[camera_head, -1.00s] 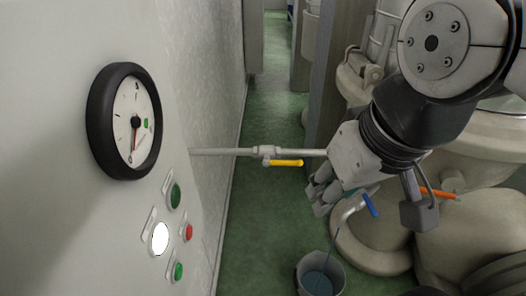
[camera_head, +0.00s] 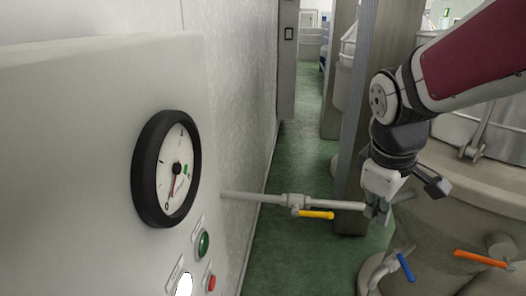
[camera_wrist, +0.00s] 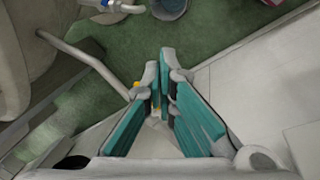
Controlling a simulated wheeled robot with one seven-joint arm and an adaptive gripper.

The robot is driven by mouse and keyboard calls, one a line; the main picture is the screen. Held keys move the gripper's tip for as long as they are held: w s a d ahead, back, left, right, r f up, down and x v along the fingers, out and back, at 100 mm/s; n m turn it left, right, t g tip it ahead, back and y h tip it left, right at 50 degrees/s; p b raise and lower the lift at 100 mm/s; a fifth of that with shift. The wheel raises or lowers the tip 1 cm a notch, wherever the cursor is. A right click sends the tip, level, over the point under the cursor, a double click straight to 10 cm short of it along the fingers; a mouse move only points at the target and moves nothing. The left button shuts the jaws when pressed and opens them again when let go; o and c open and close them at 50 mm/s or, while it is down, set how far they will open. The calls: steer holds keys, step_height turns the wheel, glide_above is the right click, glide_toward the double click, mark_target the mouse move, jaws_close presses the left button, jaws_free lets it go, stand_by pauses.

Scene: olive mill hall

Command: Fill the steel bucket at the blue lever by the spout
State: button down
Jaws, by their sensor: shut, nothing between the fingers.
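My gripper (camera_head: 376,214) is shut and empty, above and left of the blue lever, by the right end of the pipe. Its teal-padded fingers (camera_wrist: 161,72) show in the wrist view.
A pipe (camera_head: 252,198) with a yellow lever (camera_head: 316,214) runs from the wall panel. An orange lever (camera_head: 480,259) is at right on the large pale machine. A gauge (camera_head: 176,168) and buttons (camera_head: 203,242) are on the panel at left. Green floor (camera_head: 300,155) is clear between.

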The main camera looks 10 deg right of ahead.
steer(key=w+d+f+n+g, duration=0.2)
steer(key=w+d+f+n, duration=0.3)
steer(key=w+d+f, duration=0.35)
steer(key=n+b, duration=0.3)
steer(key=n, duration=0.1)
glide_toward(409, 270)
steer(key=w+a+f, duration=0.2)
steer(key=a+f, duration=0.1)
steer(key=f, duration=0.4)
steer(key=shift+s+d+f, duration=0.1)
steer(key=shift+d+f, duration=0.15)
steer(key=shift+d, duration=0.5)
steer(key=shift+s+d+n+y+p, duration=0.15)
steer(key=shift+s+d+n+p, duration=0.2)
steer(key=shift+n+p, duration=0.55)
steer(key=shift+s+d+n+y+p, duration=0.15)
steer(key=shift+s+d+n+p, duration=0.2)
steer(key=shift+n+p, duration=0.55)
steer(key=shift+d+p, duration=0.2)
steer(key=shift+p, duration=0.25)
steer(key=shift+s+d+n+p, duration=0.1)
steer(key=shift+d+n+p, duration=0.2)
steer(key=shift+n+p, duration=0.25)
steer(key=shift+s+d+n+p, duration=0.1)
steer(key=shift+d+n+p, duration=0.35)
steer(key=shift+n, duration=0.3)
steer(key=shift+d, duration=0.1)
